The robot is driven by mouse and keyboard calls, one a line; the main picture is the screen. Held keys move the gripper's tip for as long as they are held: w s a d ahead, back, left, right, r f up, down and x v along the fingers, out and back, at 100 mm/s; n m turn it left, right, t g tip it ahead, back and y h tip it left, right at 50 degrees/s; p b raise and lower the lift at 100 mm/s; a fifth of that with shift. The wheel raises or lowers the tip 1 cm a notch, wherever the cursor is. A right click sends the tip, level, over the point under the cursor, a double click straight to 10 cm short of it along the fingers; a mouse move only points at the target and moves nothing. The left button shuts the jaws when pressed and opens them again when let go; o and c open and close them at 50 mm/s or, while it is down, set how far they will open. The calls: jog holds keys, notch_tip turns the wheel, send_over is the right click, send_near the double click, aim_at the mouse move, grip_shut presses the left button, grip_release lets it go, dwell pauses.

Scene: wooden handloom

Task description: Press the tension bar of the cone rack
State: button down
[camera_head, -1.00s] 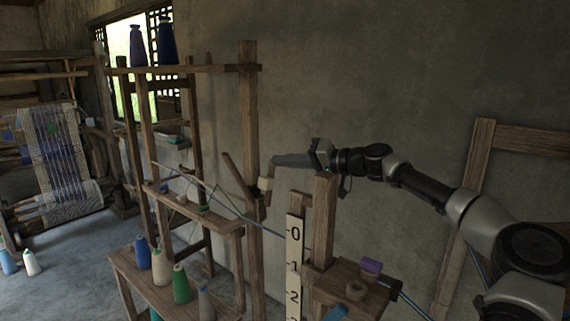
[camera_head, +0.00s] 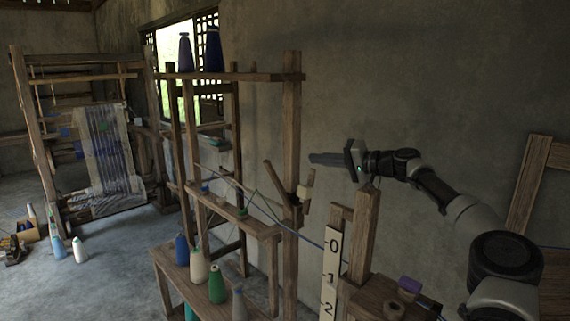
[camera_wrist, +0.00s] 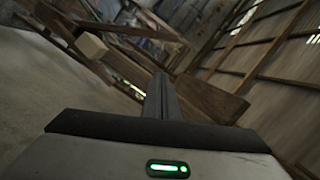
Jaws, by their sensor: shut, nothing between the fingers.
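The cone rack (camera_head: 291,130) is a tall wooden frame with shelves and thread cones. A slanted wooden bar (camera_head: 279,183), which looks like the tension bar, crosses its right post. A dark wooden bar lies just beyond my fingers in the wrist view (camera_wrist: 212,101). My gripper (camera_head: 314,158) is shut and empty, pointing left, above and slightly right of the pale block. In the wrist view, its closed fingers (camera_wrist: 160,85) appear apart from the block.
A numbered scale board (camera_head: 331,270) and a wooden post (camera_head: 364,235) stand below my arm. A purple spool (camera_head: 410,284) rests nearby. Cones stand on the low shelf (camera_head: 170,275). A loom (camera_head: 105,150) is far left. Threads run across the rack's right side.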

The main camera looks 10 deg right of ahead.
jog(key=shift+w, duration=0.15)
jog(key=p+x, duration=0.2)
jog(key=x, duration=0.7)
jog(key=shift+w+a+p, duration=0.2)
jog(key=shift+a+p, duration=0.15)
jog(key=shift+a+f, duration=0.15)
jog(key=shift+f, duration=0.15)
jog(key=shift+s+a+f, duration=0.4)
jog(key=shift+s+a, duration=0.05)
jog(key=shift+a, duration=0.2)
jog(key=shift+s+a+f, duration=0.4)
jog(key=shift+s+a, duration=0.05)
jog(key=shift+a, duration=0.2)
